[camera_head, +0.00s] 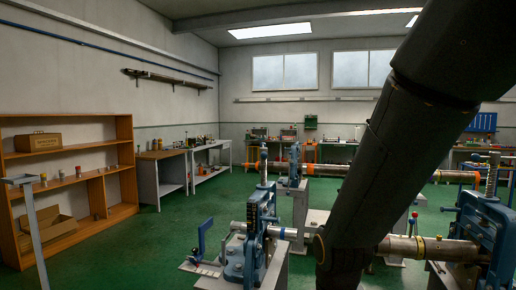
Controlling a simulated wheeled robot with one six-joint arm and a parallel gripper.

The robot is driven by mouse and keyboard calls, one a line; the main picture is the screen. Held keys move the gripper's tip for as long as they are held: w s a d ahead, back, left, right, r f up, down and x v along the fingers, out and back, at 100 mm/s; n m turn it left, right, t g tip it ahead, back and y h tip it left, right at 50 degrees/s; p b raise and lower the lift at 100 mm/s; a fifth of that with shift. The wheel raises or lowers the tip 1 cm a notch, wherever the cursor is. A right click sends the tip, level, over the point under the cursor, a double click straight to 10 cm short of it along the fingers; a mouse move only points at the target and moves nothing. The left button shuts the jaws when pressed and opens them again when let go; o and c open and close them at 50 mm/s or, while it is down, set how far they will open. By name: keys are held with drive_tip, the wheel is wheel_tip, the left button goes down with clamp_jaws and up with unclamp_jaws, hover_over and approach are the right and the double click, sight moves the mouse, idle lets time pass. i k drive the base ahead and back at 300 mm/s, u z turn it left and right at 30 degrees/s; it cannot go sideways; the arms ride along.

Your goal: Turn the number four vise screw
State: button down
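A blue pipe vise (256,240) stands on a grey stand at the front centre, with an upright screw (263,166) above it. Another blue vise (486,228) stands at the right edge, clamping a steel pipe (430,248), with an upright threaded screw (493,173). A third vise (293,172) stands farther back on a pale pedestal. I cannot read any number on them, so I cannot tell which is number four. My dark arm crosses the right half from top to bottom and hides the floor and pipe behind it. My gripper is not in view.
A wooden shelf (110,167) with a box and small cans stands at the left. A grey post (36,235) rises in front of it. Workbenches (210,172) line the walls. Long pipes (320,170) run behind the arm. Green floor (140,250) is clear at left.

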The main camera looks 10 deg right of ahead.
sight(263, 150)
drive_tip(key=u, duration=0.35)
drive_tip(key=i, duration=1.1)
drive_tip(key=z, duration=0.4)
